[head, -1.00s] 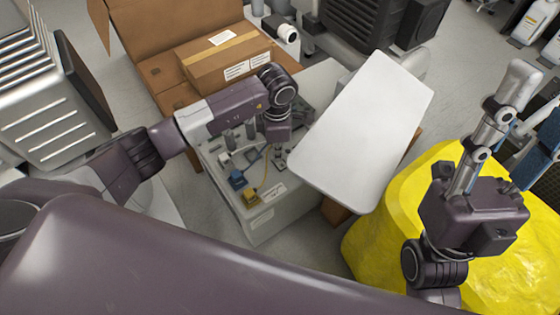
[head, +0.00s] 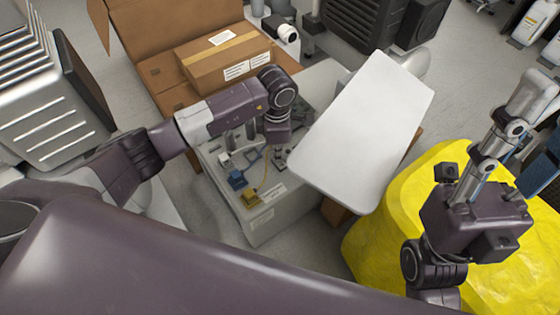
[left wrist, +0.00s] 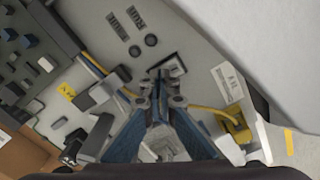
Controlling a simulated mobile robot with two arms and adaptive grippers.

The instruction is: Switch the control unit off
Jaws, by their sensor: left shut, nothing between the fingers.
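The control unit (head: 262,222) is a pale grey box with a panel of plugs and controls. In the head view my left arm hides most of that area. My right gripper (head: 505,140) is far off at the right, over yellow material.
A white board (head: 365,130) covers the unit's right side closely. A cardboard box (head: 225,60) stands behind. A blue connector (head: 238,180) and a yellow connector (left wrist: 236,128) with a yellow cable sit on the panel near my fingers. A yellow-covered object (head: 385,235) is at the right.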

